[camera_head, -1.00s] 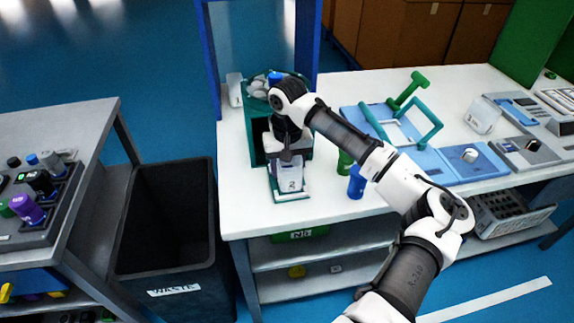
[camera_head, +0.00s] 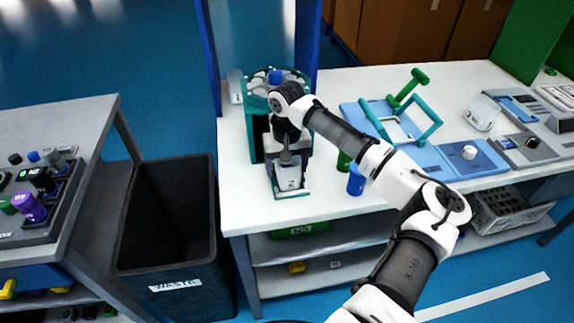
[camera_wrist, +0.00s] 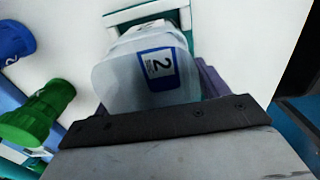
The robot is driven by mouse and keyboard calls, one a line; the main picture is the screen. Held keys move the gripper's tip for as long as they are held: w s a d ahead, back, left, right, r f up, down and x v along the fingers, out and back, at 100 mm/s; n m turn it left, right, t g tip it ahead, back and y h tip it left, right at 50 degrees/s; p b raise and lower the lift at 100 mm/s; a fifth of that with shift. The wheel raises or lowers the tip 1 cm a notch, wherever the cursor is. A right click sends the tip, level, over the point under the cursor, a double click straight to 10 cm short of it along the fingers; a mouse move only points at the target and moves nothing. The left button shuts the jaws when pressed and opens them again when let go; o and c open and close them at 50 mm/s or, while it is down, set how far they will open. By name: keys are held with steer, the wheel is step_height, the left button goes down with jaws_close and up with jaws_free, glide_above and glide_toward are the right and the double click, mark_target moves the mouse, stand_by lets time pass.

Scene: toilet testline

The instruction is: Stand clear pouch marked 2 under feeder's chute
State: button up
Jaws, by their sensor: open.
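The clear pouch (camera_head: 290,180) marked 2 stands on the small ledge at the front of the teal feeder (camera_head: 257,134). In the wrist view, the pouch (camera_wrist: 122,82) shows its blue-framed label with a 2 and stands in front of my gripper. My gripper (camera_head: 289,160) is open at the pouch's upper part, with purple-grey finger parts showing beside the pouch in the wrist view. Whether the fingers touch it I cannot tell. The chute is hidden behind my wrist in the head view.
A blue fixture with a teal handle (camera_head: 431,131) lies farther right. A black waste bin (camera_head: 185,270) stands on the floor at the left.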

steer(key=shift+r, duration=0.1)
step_height(320, 180, up, 12)
steer(key=shift+r+b, duration=0.1)
steer(key=shift+b, duration=0.95)
